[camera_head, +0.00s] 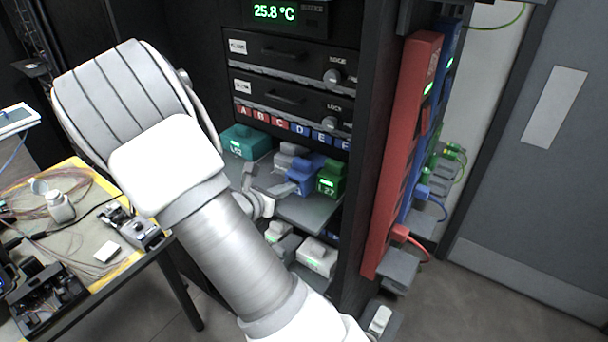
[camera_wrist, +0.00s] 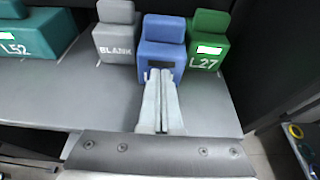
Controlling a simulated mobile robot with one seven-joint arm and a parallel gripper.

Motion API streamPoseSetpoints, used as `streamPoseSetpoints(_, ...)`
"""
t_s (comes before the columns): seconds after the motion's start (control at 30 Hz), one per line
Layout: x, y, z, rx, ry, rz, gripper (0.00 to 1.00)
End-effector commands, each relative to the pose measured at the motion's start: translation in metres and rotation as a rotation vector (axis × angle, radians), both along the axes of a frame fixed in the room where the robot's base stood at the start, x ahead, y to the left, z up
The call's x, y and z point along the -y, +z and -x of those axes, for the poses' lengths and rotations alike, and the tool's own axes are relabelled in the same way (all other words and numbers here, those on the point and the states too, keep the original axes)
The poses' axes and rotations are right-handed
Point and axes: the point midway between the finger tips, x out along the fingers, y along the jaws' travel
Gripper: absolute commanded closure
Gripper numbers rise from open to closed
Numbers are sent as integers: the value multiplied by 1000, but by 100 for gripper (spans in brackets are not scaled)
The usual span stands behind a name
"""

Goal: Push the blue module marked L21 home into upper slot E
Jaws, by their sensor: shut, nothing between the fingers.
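The blue module (camera_head: 304,165) stands in the upper row of the rack, under the blue slot labels D, E and F (camera_head: 322,136). In the wrist view the blue module (camera_wrist: 162,37) sits between the grey BLANK module and the green L27 module, its front slightly nearer than theirs. Its marking is hidden behind my fingers; a dark window shows above them. My gripper (camera_wrist: 161,74) is shut and empty, with its fingertips at the lower front of the blue module; I cannot tell whether they touch. In the head view my gripper (camera_head: 284,189) is partly hidden by my arm.
The BLANK module (camera_wrist: 116,38), green L27 module (camera_wrist: 206,42) and teal L52 module (camera_wrist: 28,40) share the grey shelf (camera_wrist: 90,92). A tall red panel (camera_head: 402,150) stands right of the rack. A cluttered table (camera_head: 100,240) is at left.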

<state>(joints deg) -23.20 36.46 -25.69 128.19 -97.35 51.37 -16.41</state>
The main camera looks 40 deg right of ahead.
Motion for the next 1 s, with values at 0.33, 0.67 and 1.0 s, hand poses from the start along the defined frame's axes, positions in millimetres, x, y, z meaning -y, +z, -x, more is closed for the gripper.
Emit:
streamPoseSetpoints(0.33, 21, -1, -7, 1, -3, 1, 100)
streamPoseSetpoints(0.67, 37, 0, -13, 0, -1, 0, 100)
streamPoseSetpoints(1.0, 12, 1, -5, 0, 1, -1, 100)
